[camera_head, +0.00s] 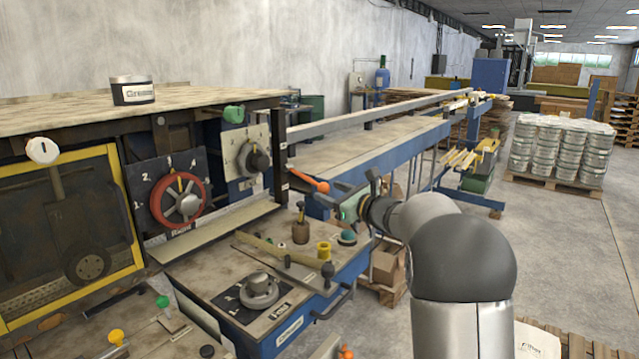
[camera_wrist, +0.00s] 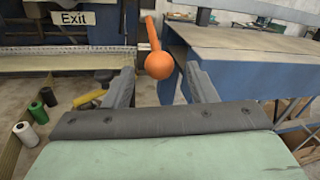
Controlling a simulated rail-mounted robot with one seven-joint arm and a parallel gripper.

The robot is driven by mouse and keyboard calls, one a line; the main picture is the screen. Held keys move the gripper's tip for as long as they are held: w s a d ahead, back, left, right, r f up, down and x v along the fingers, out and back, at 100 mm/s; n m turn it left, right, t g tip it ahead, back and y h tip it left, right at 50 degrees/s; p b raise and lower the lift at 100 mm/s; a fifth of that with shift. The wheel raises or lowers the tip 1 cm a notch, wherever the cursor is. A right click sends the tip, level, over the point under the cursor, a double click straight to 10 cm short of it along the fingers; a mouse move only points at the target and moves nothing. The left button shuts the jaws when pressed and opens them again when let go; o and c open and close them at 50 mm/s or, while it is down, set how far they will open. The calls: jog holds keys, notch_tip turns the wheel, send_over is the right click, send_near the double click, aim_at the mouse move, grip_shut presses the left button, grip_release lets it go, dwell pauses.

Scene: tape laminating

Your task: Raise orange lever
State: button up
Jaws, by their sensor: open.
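The orange lever (camera_head: 308,181) sticks out from the right end of the machine, its round knob at the right end, slightly lower than its root. In the wrist view the orange knob (camera_wrist: 159,66) shows in the gap between my fingertips, with its shaft running up and away. My gripper (camera_head: 343,189) is open and just right of the knob; it also shows in the wrist view (camera_wrist: 158,84), with a finger on either side. Neither finger visibly touches the knob. The exact depth between knob and fingertips cannot be told.
The machine carries a red handwheel (camera_head: 180,201), a grey dial (camera_head: 256,160) and a green knob (camera_head: 234,114). A blue conveyor table (camera_head: 395,145) extends behind and to the right.

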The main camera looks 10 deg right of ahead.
aim_at(306, 179)
jog(key=p+x, duration=0.1)
jog(key=x, duration=0.4)
grip_shut()
jog(key=shift+r, duration=0.1)
